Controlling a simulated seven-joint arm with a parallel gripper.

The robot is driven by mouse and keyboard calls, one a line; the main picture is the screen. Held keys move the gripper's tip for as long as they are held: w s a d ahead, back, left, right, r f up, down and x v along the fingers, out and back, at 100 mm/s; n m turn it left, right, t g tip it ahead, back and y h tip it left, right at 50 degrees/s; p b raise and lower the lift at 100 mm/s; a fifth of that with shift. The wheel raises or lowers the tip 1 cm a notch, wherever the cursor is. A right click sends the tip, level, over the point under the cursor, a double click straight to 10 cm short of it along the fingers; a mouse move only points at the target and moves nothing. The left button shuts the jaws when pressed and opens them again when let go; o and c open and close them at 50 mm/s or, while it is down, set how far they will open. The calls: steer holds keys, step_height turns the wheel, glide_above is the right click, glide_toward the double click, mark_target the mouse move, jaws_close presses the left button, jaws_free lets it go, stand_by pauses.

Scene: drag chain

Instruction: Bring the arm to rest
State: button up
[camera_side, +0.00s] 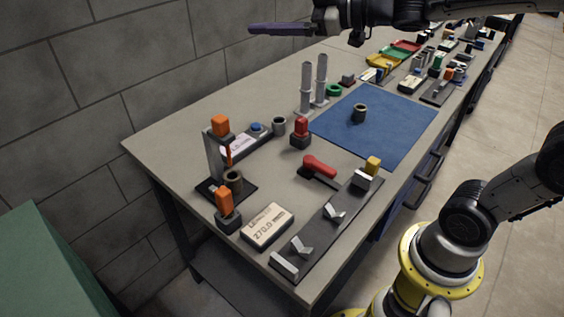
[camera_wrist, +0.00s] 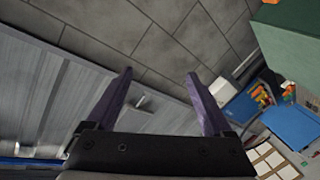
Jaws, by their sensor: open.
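My gripper (camera_wrist: 160,78) shows in the wrist view with two purple fingers spread well apart and nothing between them. In the side view my gripper (camera_side: 256,28) is at the top, held level above the far left part of the workbench (camera_side: 237,96), with its fingers pointing left toward the block wall. It is clear of everything on the bench. My arm reaches in from the upper right of the side view, and a lower part of it on a yellow mount shows at the right.
A blue mat (camera_side: 390,112) with a dark ring (camera_side: 359,113) on it lies mid-bench. A grey plate (camera_side: 325,228) with metal tabs, a labelled box (camera_side: 267,226), a red-handled clamp (camera_side: 319,166) and two upright posts (camera_side: 306,88) stand around it. A green cabinet (camera_side: 48,268) is front left.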

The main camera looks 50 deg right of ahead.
steer(key=s+d+f+m+g+h, duration=0.2)
steer(key=s+d+f+m+h, duration=0.3)
steer(key=s+d+m+h, duration=0.45)
steer(key=s+a+f+g+y, duration=0.4)
steer(key=s+f+g, duration=0.4)
steer(key=s+f, duration=0.5)
steer(key=shift+s+a+m, duration=0.2)
steer(key=shift+s+m, duration=0.15)
steer(key=shift+s, duration=0.7)
